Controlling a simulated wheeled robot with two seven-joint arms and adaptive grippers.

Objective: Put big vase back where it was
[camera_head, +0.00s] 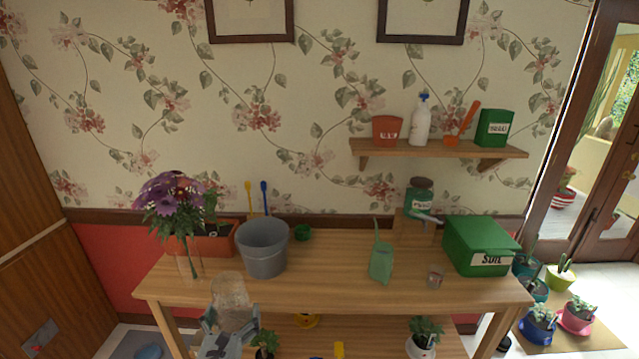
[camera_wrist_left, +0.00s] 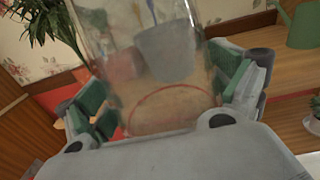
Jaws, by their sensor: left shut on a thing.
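The big vase (camera_head: 231,288) is clear glass and looks empty. It is in front of the table's near edge, left of the middle, in the head view. My left gripper (camera_head: 230,322) is shut on it from below and in front. In the left wrist view the vase (camera_wrist_left: 150,75) stands between the green finger pads of the left gripper (camera_wrist_left: 160,95), and the grey bucket shows blurred through the glass. The vase's base is not clearly visible. My right gripper is in neither view.
The table's middle front is clear. Potted plants are below.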

